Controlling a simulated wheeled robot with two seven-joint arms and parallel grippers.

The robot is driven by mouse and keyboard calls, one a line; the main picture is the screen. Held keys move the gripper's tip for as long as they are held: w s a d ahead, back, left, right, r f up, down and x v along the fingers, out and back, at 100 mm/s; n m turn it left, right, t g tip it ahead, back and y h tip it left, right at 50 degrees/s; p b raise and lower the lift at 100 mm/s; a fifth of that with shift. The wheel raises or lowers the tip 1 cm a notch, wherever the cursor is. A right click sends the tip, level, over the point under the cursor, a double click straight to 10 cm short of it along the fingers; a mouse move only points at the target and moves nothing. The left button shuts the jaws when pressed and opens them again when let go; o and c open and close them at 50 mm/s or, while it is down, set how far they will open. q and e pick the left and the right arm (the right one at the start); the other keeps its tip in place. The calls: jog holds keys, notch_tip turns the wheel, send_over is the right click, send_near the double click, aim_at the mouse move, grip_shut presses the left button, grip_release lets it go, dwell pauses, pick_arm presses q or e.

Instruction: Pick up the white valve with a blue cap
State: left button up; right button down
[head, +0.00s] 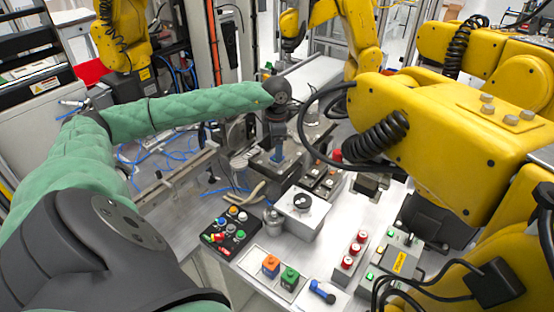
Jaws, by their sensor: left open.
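My left arm comes in from the left in a green sleeve, and its dark gripper (278,158) points down over the machine fixtures at the middle of the bench. The fingers are small and dark here, and a bluish part shows at them. A small blue piece with a pale part (322,291) lies on the front of the bench; it may be the white valve with a blue cap, but it is too small to be sure. My left gripper is well behind it and apart from it. My right gripper is not in view.
A black panel of coloured knobs (228,232) is further left. Red-topped buttons (349,262) stand to the right. A large yellow robot arm (440,140) overhangs the right.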

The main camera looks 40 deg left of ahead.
pick_arm(q)
jog(key=f, duration=0.4)
jog(key=shift+w+f, duration=0.2)
jog(key=shift+w, duration=0.05)
jog(key=shift+a+f, duration=0.15)
jog(key=c, duration=1.1)
